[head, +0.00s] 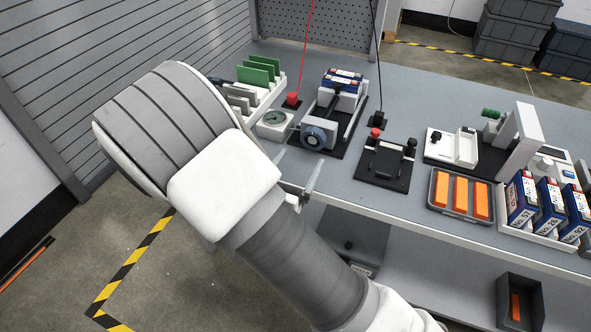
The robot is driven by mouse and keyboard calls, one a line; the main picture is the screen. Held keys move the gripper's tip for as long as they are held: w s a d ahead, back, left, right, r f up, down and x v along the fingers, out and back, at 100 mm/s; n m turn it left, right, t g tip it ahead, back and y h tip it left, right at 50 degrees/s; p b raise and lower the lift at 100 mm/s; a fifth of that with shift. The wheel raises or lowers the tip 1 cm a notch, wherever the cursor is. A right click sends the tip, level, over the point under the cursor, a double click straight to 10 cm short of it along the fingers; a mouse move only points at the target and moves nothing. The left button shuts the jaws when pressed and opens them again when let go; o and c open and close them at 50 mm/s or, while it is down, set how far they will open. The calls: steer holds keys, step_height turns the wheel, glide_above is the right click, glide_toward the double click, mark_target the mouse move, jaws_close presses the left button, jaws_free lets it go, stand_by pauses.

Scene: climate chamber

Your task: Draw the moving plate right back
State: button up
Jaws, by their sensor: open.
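A press-like fixture (357,118) on a black base stands on the bench, with rails running front to back. A grey block with a dark round knob (316,136) sits at its front end. Blue-and-white labelled cells (342,80) sit at its back, by a pale upright block (345,101). I cannot tell for certain which of these plates is the moving one. My gripper (297,173) is open and appears empty at the bench's front edge, in front of and left of the knob. My arm hides part of the gripper and bench edge.
A gauge (273,122) and a rack of green and grey plates (252,90) stand left of the fixture. A black stand (385,164), an orange-block tray (459,213) and boxed cells (546,210) stand right. Red and black cables hang behind. A lower shelf lies under the bench.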

mark_target(312, 142)
steer(key=shift+x, duration=3.95)
steer(key=c, duration=1.1)
steer(key=p+v, duration=0.1)
steer(key=v, duration=1.2)
steer(key=o, duration=1.1)
steer(key=shift+s, duration=0.15)
steer(key=v, duration=0.6)
steer(key=shift+s, duration=0.35)
